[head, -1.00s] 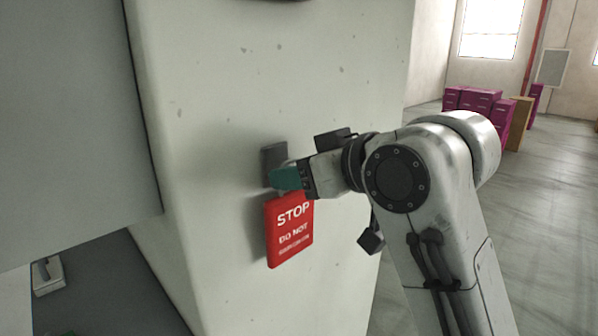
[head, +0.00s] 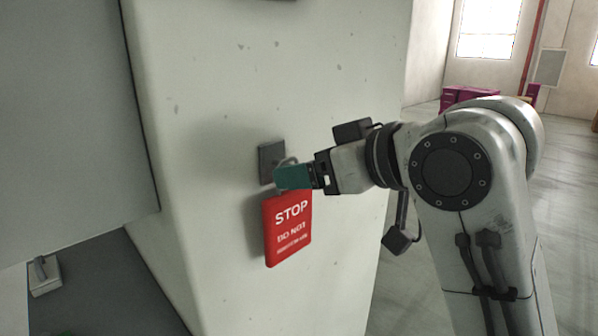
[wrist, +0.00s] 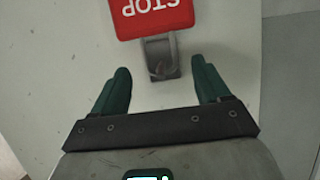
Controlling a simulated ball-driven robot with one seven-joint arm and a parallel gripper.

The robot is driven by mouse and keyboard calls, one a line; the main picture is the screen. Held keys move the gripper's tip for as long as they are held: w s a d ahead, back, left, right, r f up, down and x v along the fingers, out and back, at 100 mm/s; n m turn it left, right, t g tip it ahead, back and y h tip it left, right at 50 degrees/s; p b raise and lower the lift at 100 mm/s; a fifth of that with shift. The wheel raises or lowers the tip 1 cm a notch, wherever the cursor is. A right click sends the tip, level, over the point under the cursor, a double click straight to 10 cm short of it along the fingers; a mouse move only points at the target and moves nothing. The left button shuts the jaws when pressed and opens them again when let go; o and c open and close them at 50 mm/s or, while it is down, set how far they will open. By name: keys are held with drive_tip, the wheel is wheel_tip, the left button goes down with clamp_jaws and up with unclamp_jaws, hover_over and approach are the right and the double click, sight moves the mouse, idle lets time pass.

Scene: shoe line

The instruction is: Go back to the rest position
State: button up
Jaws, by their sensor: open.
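My gripper (head: 290,178) has teal fingers and stands close in front of the pale machine wall. In the wrist view its two fingers (wrist: 160,88) are spread wide apart with nothing between them. A red STOP tag (head: 288,230) hangs on the wall from a grey hook plate (head: 268,160). In the wrist view the tag (wrist: 152,16) and the hook plate (wrist: 160,55) lie beyond the fingertips, apart from them. In the head view the fingers overlap part of the hook and the tag's top edge.
The pale wall (head: 215,95) fills the middle of the head view. A grey panel (head: 75,110) stands at the left, with a small device (head: 45,277) below it. Magenta boxes (head: 470,95) stand far back right. Open floor (head: 565,190) lies to the right.

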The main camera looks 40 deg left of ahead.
drive_tip(key=v, duration=0.7)
drive_tip(key=shift+d+b, duration=0.25)
drive_tip(key=shift+b, duration=0.1)
drive_tip(key=w+d+f+m+t+h, duration=0.15)
drive_tip(key=d+f+m, duration=0.25)
drive_tip(key=d+f, duration=0.6)
drive_tip(key=d+f+m+t+h, duration=0.1)
drive_tip(key=d+f+m+h, duration=0.4)
drive_tip(key=f, duration=0.9)
drive_tip(key=w+d+f+m+t, duration=0.1)
drive_tip(key=d+f+m+t, duration=0.1)
drive_tip(key=d+f, duration=0.85)
drive_tip(key=s+d+f+m+g+h, duration=0.2)
drive_tip(key=s+d+f+m+h, duration=0.2)
drive_tip(key=s+d+f, duration=1)
drive_tip(key=s+d+f+m+g+h, duration=0.1)
drive_tip(key=s+d+f, duration=0.1)
drive_tip(key=s, duration=0.4)
drive_tip(key=s+d+f+m+g+h, duration=0.1)
drive_tip(key=s+d+f+h, duration=0.1)
drive_tip(key=s+d, duration=0.3)
drive_tip(key=shift+s+d+f, duration=0.25)
drive_tip(key=shift+s+f, duration=0.35)
drive_tip(key=shift+s, duration=0.35)
drive_tip(key=shift+g, duration=0.25)
